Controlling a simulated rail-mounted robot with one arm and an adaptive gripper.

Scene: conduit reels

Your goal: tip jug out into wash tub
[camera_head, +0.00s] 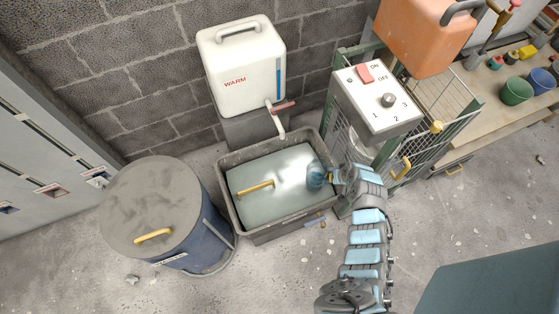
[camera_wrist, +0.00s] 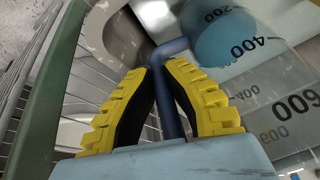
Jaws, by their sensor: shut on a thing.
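The clear jug (camera_head: 316,175) looks blue in the head view and is over the right part of the wash tub (camera_head: 272,236). The wrist view shows the jug's clear wall (camera_wrist: 262,75) with black marks 200, 400 and 600 and a round blue patch. My gripper (camera_head: 333,177) reaches in from the right. In the wrist view its yellow-padded fingers (camera_wrist: 160,75) are closed on the jug's blue handle (camera_wrist: 170,48). The tub holds a flat pale grey-green surface with a yellow bar handle (camera_head: 254,188) showing on it. The jug's exact tilt and contents are unclear.
A white WARM container (camera_head: 240,65) with a tap (camera_head: 279,118) stands behind the tub. A lidded blue drum (camera_head: 203,215) stands to its left. A switch box (camera_head: 376,103) and wire cage (camera_head: 440,115) are close on the right. The floor in front is mostly clear.

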